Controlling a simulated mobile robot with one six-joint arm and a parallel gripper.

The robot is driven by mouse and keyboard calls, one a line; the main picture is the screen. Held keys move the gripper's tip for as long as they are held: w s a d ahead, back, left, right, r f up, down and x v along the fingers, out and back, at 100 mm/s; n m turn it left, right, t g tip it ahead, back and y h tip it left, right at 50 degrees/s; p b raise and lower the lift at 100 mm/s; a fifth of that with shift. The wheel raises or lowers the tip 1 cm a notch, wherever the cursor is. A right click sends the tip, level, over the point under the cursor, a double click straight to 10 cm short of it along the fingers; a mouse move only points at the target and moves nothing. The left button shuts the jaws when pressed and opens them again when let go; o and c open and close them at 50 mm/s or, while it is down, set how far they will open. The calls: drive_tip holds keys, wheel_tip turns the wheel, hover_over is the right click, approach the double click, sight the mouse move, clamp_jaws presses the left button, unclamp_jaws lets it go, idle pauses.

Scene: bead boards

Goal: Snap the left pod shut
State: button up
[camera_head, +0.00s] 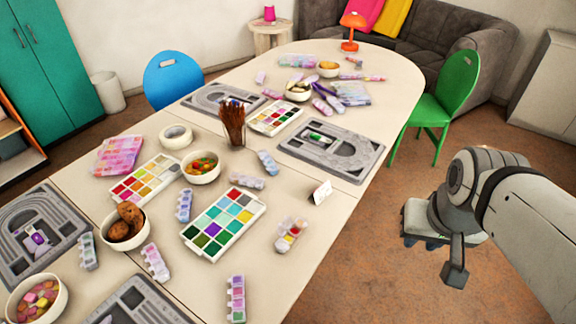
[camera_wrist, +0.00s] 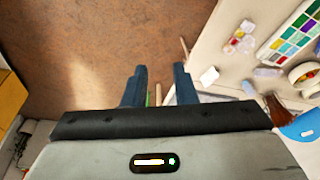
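Several small bead pods lie on the white table (camera_head: 270,200). One pod (camera_head: 290,233) with red and yellow beads lies near the right table edge; it also shows in the wrist view (camera_wrist: 240,38), and its lid looks raised, though it is too small to be sure. Other pods are a purple-green one (camera_head: 236,298), a pale pink one (camera_head: 155,262) and a blue one (camera_head: 184,205). I cannot tell which is the left pod. My gripper (camera_wrist: 159,84) is open and empty, its two dark fingers apart over the floor, right of the table.
A white card (camera_head: 321,192) stands near the right edge. A colour-filled bead tray (camera_head: 262,207), bowls (camera_head: 217,172), a brush cup (camera_head: 236,142) and grey bead boards (camera_head: 372,152) crowd the table. A green chair (camera_head: 455,88) stands beyond. The floor (camera_head: 385,270) around my arm is clear.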

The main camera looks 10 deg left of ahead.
drive_tip(key=n+g+h+b, duration=0.2)
drive_tip(key=n+h, duration=0.3)
drive_tip(key=n, duration=2)
hover_over(282, 230)
drive_tip(key=d, duration=0.4)
wheel_tip(282, 230, down, 13)
drive_tip(key=s+a+f+n+t+h, duration=0.1)
drive_tip(key=a+f+n, duration=0.6)
drive_tip(key=a+f, duration=0.25)
drive_tip(key=x, duration=0.6)
drive_tip(key=shift+w+f, duration=0.15)
clamp_jaws()
